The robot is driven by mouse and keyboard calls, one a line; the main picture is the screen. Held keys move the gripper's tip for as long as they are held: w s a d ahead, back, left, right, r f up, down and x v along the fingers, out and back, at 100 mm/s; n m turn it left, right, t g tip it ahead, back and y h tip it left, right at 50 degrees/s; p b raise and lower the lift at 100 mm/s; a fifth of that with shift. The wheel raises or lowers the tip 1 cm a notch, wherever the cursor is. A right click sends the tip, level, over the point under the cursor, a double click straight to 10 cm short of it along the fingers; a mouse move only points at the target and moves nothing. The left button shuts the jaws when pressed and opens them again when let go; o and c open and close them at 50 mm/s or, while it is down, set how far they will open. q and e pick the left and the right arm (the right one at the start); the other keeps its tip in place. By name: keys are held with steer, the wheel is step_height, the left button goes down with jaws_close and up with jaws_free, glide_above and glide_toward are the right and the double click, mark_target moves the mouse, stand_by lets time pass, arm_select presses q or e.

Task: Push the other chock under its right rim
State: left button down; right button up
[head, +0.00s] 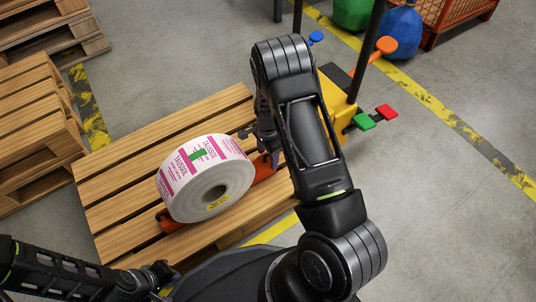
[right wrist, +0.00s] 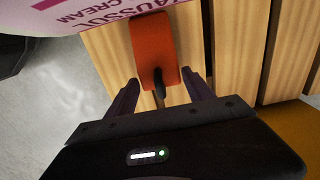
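The white label roll (head: 205,179) with pink print lies on its rim on a wooden pallet (head: 122,186). One orange chock (head: 170,222) sits at the roll's lower left. The other orange chock (head: 264,166) is at its right side, partly hidden by my right arm. In the right wrist view this chock (right wrist: 152,45) lies on the slats close to the roll (right wrist: 90,12), with a dark handle pointing towards me. My right gripper (right wrist: 161,88) is open, its fingers on either side of the handle with gaps. My left gripper (head: 165,276) is low at the pallet's near edge; its fingers are unclear.
A yellow machine (head: 342,108) with coloured knobs stands beyond my right arm. Stacked pallets (head: 38,125) are at the left. An orange wire crate (head: 452,15) and a blue sack (head: 401,34) are at the back right. The floor at the right is clear.

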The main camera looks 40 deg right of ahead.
steer(key=o, duration=0.4)
step_height(320, 180, up, 7)
steer(key=p, duration=0.3)
steer(key=shift+f, duration=0.2)
steer(key=shift+r, duration=0.6)
